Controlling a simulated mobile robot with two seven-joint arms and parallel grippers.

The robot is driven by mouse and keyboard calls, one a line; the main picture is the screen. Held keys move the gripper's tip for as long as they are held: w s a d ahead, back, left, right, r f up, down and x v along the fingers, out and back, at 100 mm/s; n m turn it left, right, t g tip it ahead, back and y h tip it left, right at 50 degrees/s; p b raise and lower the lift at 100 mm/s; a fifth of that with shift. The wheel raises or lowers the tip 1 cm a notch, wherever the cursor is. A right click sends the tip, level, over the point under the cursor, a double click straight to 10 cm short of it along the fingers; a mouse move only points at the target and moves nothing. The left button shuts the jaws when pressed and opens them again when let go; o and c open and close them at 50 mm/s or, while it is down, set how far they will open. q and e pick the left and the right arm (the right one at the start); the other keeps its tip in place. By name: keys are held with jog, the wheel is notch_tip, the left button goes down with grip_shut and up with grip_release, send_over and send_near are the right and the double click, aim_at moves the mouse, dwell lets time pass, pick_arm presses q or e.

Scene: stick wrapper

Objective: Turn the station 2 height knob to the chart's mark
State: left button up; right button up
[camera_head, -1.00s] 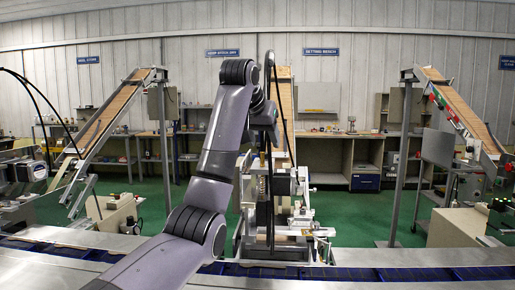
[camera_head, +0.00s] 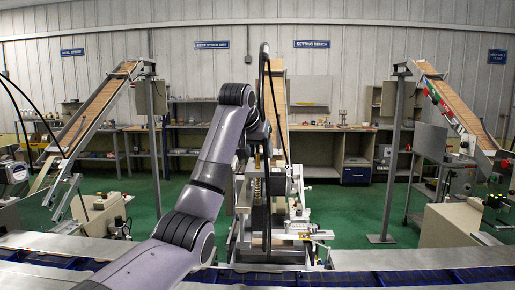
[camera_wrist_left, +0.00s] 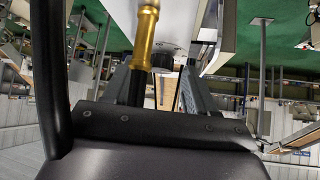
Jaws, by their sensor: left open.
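The centre machine (camera_head: 300,218), with its tall wooden chute, stands behind the belt; I take it as station 2. My left arm rises in front of it and bends down at its upper part. In the head view the left gripper is hidden behind my arm. In the left wrist view the left gripper (camera_wrist_left: 165,82) has its two fingers apart. A dark round knob-like part (camera_wrist_left: 163,57) shows beyond the fingertips on a pale body; I cannot tell whether it is the height knob or is touched. A brass rod (camera_wrist_left: 146,38) crosses close by. No readable chart shows.
A blue belt with metal rails (camera_head: 420,277) runs across the front. Sloped chutes stand at the left (camera_head: 97,107) and right (camera_head: 455,112), with posts beside them. Shelves and a bench (camera_head: 323,150) line the back wall. Green floor is open between the machines.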

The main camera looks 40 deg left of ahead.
pick_arm(q)
jog(key=shift+w+a+f, duration=0.1)
jog(key=shift+w+f, duration=0.1)
grip_shut()
jog(key=shift+a+m, duration=0.1)
jog(key=shift+m, duration=0.2)
jog(key=m+h, duration=0.2)
jog(key=shift+s+a+m+t+h, duration=0.1)
jog(key=shift+a+m+t+h, duration=0.1)
jog(key=shift+m+t+h, duration=0.15)
jog(key=m+h, duration=0.3)
jog(key=m, duration=0.2)
jog(key=shift+a+h, duration=0.2)
jog(key=shift+h, duration=0.15)
jog(key=shift+m, duration=0.35)
